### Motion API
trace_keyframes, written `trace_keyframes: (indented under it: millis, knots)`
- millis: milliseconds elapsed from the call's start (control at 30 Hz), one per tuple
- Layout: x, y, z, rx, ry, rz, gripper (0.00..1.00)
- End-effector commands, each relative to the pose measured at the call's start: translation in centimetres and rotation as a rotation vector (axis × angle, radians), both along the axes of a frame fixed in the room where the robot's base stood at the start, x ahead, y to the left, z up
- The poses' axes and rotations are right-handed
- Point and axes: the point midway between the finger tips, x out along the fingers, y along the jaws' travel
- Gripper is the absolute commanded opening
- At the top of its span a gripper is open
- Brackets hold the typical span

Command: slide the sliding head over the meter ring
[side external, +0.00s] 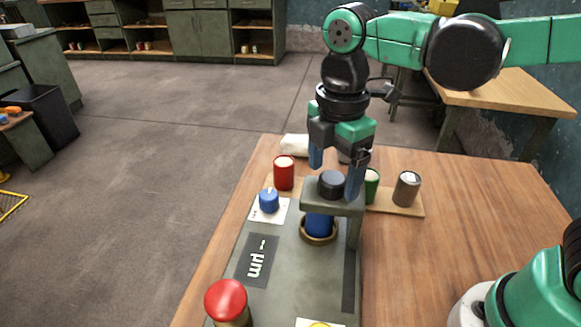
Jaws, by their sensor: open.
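The sliding head (310,200) looks like a grey bridge with a black knob (332,183) on top, above the grey apparatus plate. A brass ring (319,240), likely the meter ring, lies on the plate below the head's front edge. A blue cylinder (319,224) stands between head and ring; I cannot tell which it belongs to. My gripper (334,182) points down with its two blue fingers apart, one on each side of the black knob. Whether a finger touches the knob is unclear. The far side of the head is hidden.
A blue knob (269,201) on a white card and a large red button (226,298) sit on the plate. A red can (284,172), a green can (371,187) and a grey can (407,188) stand behind. The wooden table (460,230) is clear at right.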

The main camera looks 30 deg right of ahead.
Motion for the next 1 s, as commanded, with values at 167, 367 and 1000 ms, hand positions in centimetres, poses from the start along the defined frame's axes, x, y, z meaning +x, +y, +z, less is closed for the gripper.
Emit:
trace_keyframes:
  millis: [167,367,1000]
  knots:
    - [-0.1,0.0,2.3,0.000,-0.001,0.000,0.81]
    - [0.0,0.0,4.4,-0.001,-0.002,-0.001,0.81]
    - [0.0,0.0,3.4,0.000,-0.001,0.000,0.81]
